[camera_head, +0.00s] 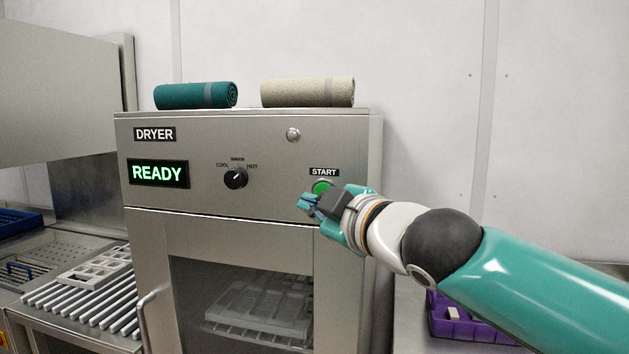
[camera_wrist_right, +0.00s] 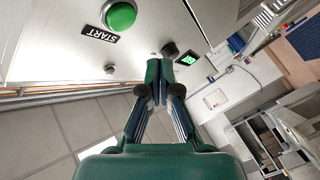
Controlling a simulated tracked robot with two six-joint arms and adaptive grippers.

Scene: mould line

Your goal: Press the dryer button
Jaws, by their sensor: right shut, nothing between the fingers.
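The dryer (camera_head: 210,225) is a steel cabinet with a DRYER label and a display (camera_head: 157,173) reading READY in green. Its green START button (camera_head: 322,186) sits at the right of the panel, under the START label. In the right wrist view the button (camera_wrist_right: 120,15) is at the upper left, fully clear of the fingers. My right gripper (camera_head: 308,203) is shut and empty, just in front of the panel, slightly below and left of the button. It also shows in the right wrist view (camera_wrist_right: 158,75). I cannot tell how far its tips are from the panel. My left gripper is not in view.
A black dial (camera_head: 235,178) and a small round lamp (camera_head: 293,134) are on the panel. A teal roll (camera_head: 196,95) and a beige roll (camera_head: 308,92) lie on top. A tray sits behind the door window. A roller conveyor (camera_head: 85,298) is left; a purple bin (camera_head: 470,325) is lower right.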

